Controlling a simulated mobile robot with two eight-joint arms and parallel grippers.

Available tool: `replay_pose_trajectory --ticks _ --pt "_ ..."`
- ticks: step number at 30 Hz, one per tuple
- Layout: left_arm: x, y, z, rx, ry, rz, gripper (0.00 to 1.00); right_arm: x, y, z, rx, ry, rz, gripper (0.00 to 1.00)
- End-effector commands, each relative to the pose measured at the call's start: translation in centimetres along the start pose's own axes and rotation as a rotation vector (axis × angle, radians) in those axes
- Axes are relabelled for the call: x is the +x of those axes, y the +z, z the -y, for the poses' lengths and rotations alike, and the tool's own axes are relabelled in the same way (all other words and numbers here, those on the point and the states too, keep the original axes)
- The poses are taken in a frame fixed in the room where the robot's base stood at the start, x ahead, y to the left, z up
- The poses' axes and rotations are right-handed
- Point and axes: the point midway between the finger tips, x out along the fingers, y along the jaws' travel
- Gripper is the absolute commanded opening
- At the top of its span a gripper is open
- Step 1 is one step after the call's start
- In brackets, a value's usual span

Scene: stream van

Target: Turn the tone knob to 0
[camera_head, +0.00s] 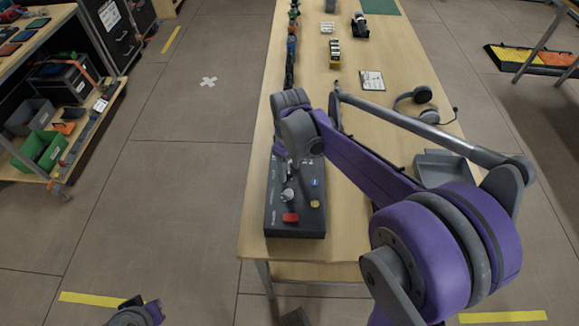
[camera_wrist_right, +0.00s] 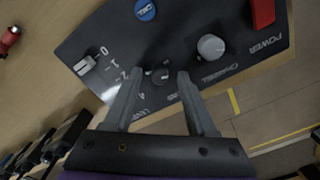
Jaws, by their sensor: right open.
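The dark control box (camera_head: 295,222) stands on the wooden table, and its top panel (camera_wrist_right: 110,35) fills much of the right wrist view. A small dark knob (camera_wrist_right: 161,75) with a light pointer lies between the fingertips of my right gripper (camera_wrist_right: 158,78). The fingers are apart, one on each side of it; I cannot tell if they touch it. The word beside this knob is not clearly readable. A grey knob (camera_wrist_right: 211,47) is beside the word CHANNEL. In the head view my right gripper (camera_head: 293,165) is over the box's far part. My left gripper (camera_head: 138,312) is barely in view.
The panel also has a red power switch (camera_wrist_right: 263,12), a blue button (camera_wrist_right: 145,10) and a slider (camera_wrist_right: 85,65) beside a number scale. A grey tray (camera_head: 445,170), headphones (camera_head: 422,100) and a card (camera_head: 372,80) lie on the table. Small items line its left edge.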

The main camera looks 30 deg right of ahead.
Motion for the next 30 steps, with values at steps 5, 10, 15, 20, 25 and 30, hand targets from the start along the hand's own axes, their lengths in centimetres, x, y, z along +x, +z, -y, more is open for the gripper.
replay_pose_trajectory --ticks 5,10,15,20,25,30 --pt "0.0 0.0 0.0 0.0 0.0 0.0 0.0 -0.02 0.0 0.0 0.0 0.0 0.0 0.35" --pt "0.0 0.0 0.0 0.0 0.0 0.0 0.0 -0.03 0.0 -0.01 0.0 0.0 0.0 0.05" --pt "0.0 0.0 0.0 0.0 0.0 0.0 0.0 -0.03 0.0 -0.01 0.0 0.0 0.0 0.0" --pt "0.0 0.0 0.0 0.0 0.0 0.0 0.0 -0.04 0.0 -0.01 0.005 0.0 0.0 0.0" --pt "0.02 0.02 0.0 0.0 0.0 0.0 0.0 -0.03 0.0 -0.01 0.043 0.0 0.0 0.0" --pt "0.06 0.05 0.0 0.0 0.0 0.0 0.0 -0.02 0.01 -0.01 0.132 0.0 0.002 0.0"
